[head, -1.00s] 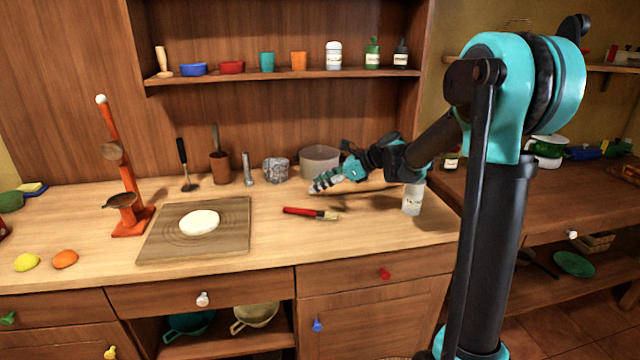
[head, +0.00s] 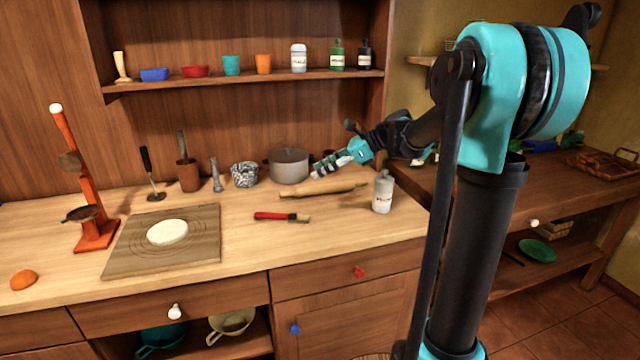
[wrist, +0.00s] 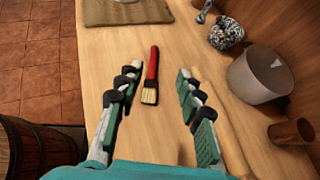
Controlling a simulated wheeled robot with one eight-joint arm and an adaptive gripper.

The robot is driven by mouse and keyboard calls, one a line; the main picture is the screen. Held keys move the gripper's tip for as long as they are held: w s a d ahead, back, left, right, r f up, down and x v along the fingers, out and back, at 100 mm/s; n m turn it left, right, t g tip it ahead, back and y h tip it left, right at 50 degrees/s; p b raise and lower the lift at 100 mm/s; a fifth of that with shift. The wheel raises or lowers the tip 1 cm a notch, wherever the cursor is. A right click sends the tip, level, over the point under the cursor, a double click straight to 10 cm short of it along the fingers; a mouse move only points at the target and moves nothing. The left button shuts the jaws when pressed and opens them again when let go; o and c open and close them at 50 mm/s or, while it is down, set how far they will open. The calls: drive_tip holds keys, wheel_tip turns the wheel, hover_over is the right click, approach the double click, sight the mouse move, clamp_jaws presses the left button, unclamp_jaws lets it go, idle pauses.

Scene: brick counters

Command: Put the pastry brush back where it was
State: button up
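The pastry brush (head: 282,216), with a red handle and pale bristles, lies flat on the counter to the right of the round-marked board. In the wrist view the brush (wrist: 151,75) lies beyond and between my open fingers, bristle end toward me, and nothing touches it. My gripper (head: 327,164) hangs in the air, in the head view near the rolling pin and the grey pot. In the wrist view my gripper (wrist: 160,70) has its fingers wide apart with nothing between them.
A rolling pin (head: 322,190), a white bottle (head: 383,192) and a grey pot (head: 289,164) stand or lie near the brush. The board (head: 135,262) bears a white dough disc (head: 168,232). The counter in front of the brush is clear.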

drive_tip(key=s+d+f+n+h, duration=0.3)
drive_tip(key=s+d+f+n, duration=0.2)
drive_tip(key=s+f, duration=0.3)
drive_tip(key=s+d+f+n+t+h, duration=0.1)
drive_tip(key=s+d+f+n+h, duration=0.3)
drive_tip(key=s+d+f+n, duration=0.2)
drive_tip(key=s+d+f+n+t+h, duration=0.1)
drive_tip(key=s+d+f+n+h, duration=0.3)
drive_tip(key=s+f+n, duration=0.4)
drive_tip(key=s+d+f, duration=0.1)
drive_tip(key=s+f, duration=0.1)
drive_tip(key=s, duration=0.1)
drive_tip(key=shift+s+d+f+n, duration=0.2)
drive_tip(key=shift+d+n, duration=0.1)
drive_tip(key=shift+d, duration=0.1)
drive_tip(key=shift+a+r, duration=0.1)
